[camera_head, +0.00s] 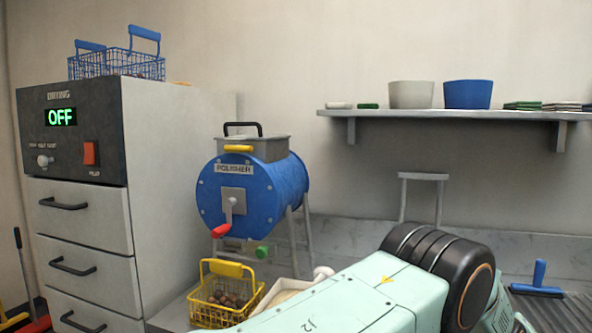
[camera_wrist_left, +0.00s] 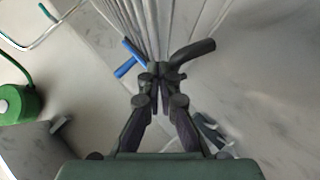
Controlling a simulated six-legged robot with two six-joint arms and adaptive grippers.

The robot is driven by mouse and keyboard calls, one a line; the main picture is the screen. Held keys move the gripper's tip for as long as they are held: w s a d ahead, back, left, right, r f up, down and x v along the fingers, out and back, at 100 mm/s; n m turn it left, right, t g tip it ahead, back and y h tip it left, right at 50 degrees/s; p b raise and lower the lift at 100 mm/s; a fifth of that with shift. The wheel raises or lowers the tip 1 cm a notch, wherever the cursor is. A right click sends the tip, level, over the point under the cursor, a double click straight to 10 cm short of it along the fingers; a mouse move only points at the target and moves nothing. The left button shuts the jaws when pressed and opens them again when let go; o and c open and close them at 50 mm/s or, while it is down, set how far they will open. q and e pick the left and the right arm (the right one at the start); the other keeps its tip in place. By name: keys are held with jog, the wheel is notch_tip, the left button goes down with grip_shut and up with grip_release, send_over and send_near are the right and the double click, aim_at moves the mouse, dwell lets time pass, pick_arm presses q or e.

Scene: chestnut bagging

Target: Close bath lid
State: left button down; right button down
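My left gripper (camera_wrist_left: 160,78) shows in the left wrist view with its two fingers drawn together. A dark, bent bar (camera_wrist_left: 195,50) lies at the fingertips and reaches up to the right; I cannot tell whether the fingers hold it. I cannot make out the bath lid for certain. In the head view, a grey upright handle frame (camera_head: 424,178) stands behind my pale green arm, its lower part hidden. That arm covers much of the lower right, and neither gripper shows there. My right gripper is in neither view.
A blue squeegee (camera_head: 539,278) lies on a ribbed grey surface at right; it also shows in the left wrist view (camera_wrist_left: 131,58). A blue polisher (camera_head: 262,190), yellow basket (camera_head: 226,289) and drawer cabinet (camera_head: 85,215) stand left. A shelf (camera_head: 455,114) spans the wall.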

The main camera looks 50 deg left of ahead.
pick_arm(q)
jog(key=shift+s+f, duration=0.15)
jog(key=shift+f, duration=0.3)
